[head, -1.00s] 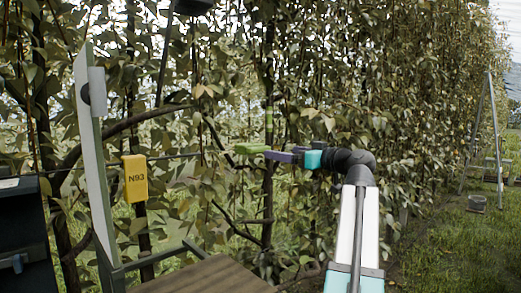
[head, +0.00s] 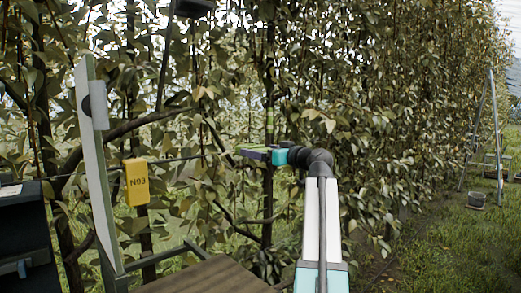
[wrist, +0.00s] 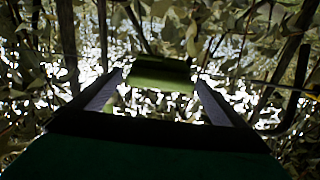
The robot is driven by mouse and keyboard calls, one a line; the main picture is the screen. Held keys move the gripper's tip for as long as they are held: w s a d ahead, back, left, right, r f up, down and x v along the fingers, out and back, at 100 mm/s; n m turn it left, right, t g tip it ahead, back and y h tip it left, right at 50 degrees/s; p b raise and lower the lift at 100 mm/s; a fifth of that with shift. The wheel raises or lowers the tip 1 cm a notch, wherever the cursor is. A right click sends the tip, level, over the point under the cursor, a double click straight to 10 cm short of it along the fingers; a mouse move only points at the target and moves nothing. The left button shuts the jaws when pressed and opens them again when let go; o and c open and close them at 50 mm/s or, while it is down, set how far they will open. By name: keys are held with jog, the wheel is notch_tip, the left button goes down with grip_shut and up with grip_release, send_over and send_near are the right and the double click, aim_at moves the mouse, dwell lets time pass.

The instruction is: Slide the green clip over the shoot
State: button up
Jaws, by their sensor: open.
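The green clip (wrist: 160,74) is a dull green block at the tips of my gripper. In the wrist view it spans most of the gap between the two dark fingers, and I cannot tell whether they touch it. In the head view my gripper (head: 254,153), with purple fingers and a teal body, points left into the foliage. Only a thin green edge of the clip (head: 250,146) shows above the fingers. My gripper is open. I cannot pick out the shoot for certain among the dark stems and leaves.
A yellow tag marked N93 (head: 136,182) hangs at the left near a pale upright board (head: 96,160). A dark trunk with green bands (head: 269,125) stands by my gripper. A wooden board (head: 205,275) lies below.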

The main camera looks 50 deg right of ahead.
jog(key=shift+w, duration=0.45)
jog(key=c, duration=1.5)
jog(key=d+b, duration=0.1)
jog(key=d, duration=0.1)
jog(key=d+b, duration=0.2)
jog(key=d, duration=0.1)
jog(key=d+b, duration=0.2)
jog(key=shift+s+d+r, duration=0.1)
jog(key=shift+s+d, duration=0.15)
jog(key=shift+d, duration=0.15)
